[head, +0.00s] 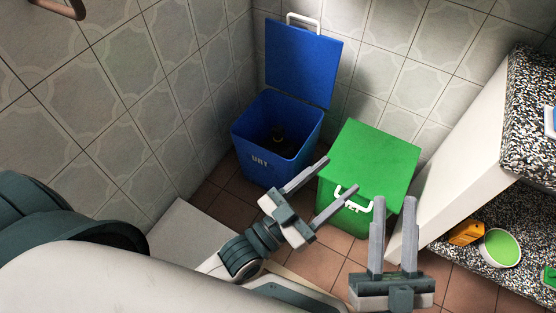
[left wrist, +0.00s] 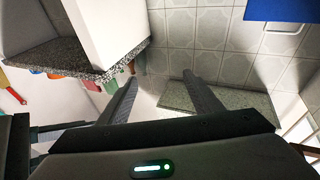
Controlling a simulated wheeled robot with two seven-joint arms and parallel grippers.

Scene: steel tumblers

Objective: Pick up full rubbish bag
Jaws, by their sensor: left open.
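A blue bin (head: 262,165) with a raised lid (head: 303,62) stands in the tiled corner. A dark object (head: 280,142), perhaps a black bag, lies low inside it; I cannot tell whether it is full. My left gripper (head: 342,173) is open and empty, in front of the gap between the blue bin and a shut green bin (head: 370,160). In the left wrist view its fingers (left wrist: 160,77) are spread with nothing between them. My right gripper (head: 393,205) has its fingers apart and empty, near the green bin's front right side.
The green bin has a white handle (head: 352,198). A white panel (head: 460,165) and speckled shelves (head: 530,130) stand at the right, with a green-filled tub (head: 500,247) and an orange item (head: 466,233). Tiled walls close off the back and left. Brown floor (head: 318,262) shows in front of the bins.

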